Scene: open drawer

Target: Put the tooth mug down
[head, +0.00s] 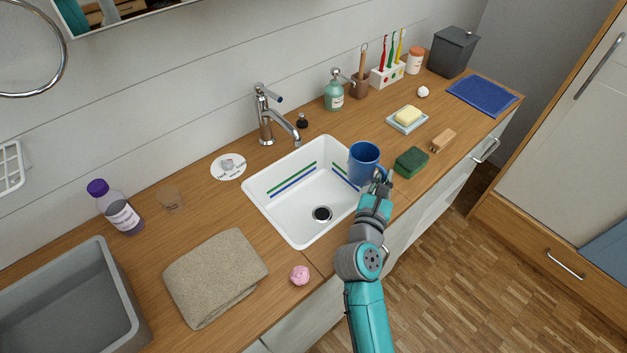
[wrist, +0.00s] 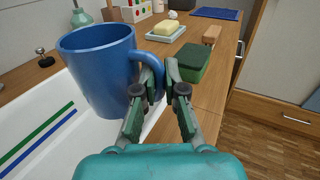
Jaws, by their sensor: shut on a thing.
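The tooth mug (head: 363,161) is blue and has a handle. It is at the right edge of the white sink basin in the head view, and it looks upright and held up over the rim. In the wrist view the mug (wrist: 97,65) fills the left side, with its handle toward my gripper. My gripper (head: 381,176) is shut on the handle; the fingers (wrist: 158,85) close around it in the wrist view. The mug's underside is hidden, so I cannot tell whether it touches anything.
A green sponge (head: 411,162) lies close right of the mug, with a brush (head: 443,140) and a soap dish (head: 407,121) beyond. The faucet (head: 272,116) stands behind the sink (head: 262,205). Bare counter lies left of the soap dish, behind the mug.

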